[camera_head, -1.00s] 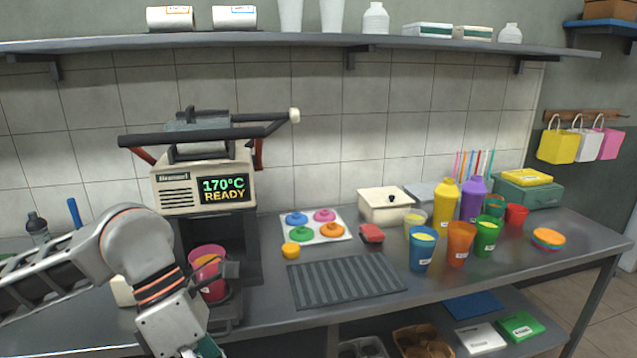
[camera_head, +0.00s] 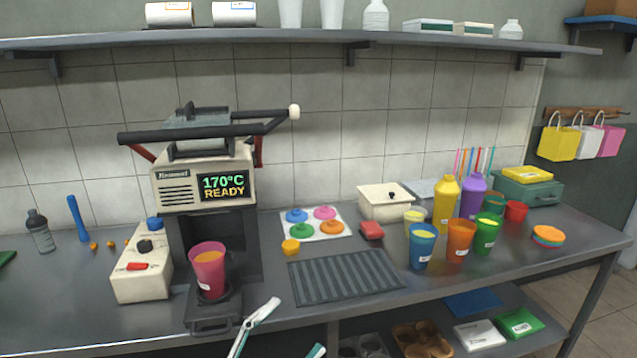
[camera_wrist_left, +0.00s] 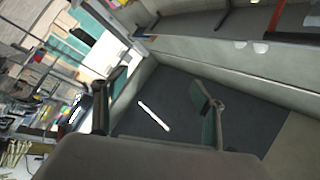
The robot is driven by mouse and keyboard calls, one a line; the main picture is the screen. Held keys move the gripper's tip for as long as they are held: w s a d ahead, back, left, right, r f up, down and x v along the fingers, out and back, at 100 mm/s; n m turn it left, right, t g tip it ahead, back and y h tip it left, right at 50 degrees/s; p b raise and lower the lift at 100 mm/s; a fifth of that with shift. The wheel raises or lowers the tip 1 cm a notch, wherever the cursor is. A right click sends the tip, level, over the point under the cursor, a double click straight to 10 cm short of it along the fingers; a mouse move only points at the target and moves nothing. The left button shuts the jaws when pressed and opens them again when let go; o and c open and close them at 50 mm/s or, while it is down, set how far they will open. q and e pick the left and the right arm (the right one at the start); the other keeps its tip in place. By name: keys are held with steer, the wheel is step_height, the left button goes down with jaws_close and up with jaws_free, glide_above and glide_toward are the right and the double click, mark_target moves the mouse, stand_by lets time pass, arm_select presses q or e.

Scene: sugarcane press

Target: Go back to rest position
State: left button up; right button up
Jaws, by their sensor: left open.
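My left gripper (camera_head: 294,328) shows only by its fingertips at the bottom edge of the head view, in front of the counter. Its two fingers are spread apart with nothing between them. The left wrist view also shows the open, empty gripper (camera_wrist_left: 155,95), with a dark surface beyond it. A pink cup (camera_head: 208,270) stands upright on the tray of the press (camera_head: 178,190), apart from my gripper. It holds something orange. The press display reads 170°C READY. My right gripper is not in view.
A switch box (camera_head: 142,277) stands left of the press. A ribbed dark mat (camera_head: 345,275) lies to its right, with coloured cups such as a blue cup (camera_head: 421,246) and a yellow bottle (camera_head: 444,207) beyond. The counter front by the mat is clear.

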arm_select(q)
steer(key=a+f+n+t+y, duration=0.1)
steer(key=a+f+n+y, duration=0.25)
steer(key=f, duration=0.25)
steer(key=a+f+n+y, duration=0.2)
steer(key=f+n+y, duration=0.2)
steer(key=f, duration=0.1)
steer(key=s+a+f+n+g+y, duration=0.3)
steer(key=s+f, duration=0.4)
steer(key=f, duration=0.5)
steer(key=s+a+f+n+g+y, duration=0.3)
steer(key=s+a+f, duration=0.4)
steer(key=f, duration=0.5)
steer(key=shift+s+f+n, duration=0.35)
steer(key=shift+s+n, duration=0.05)
steer(key=shift+n, duration=0.45)
steer(key=shift+y, duration=0.25)
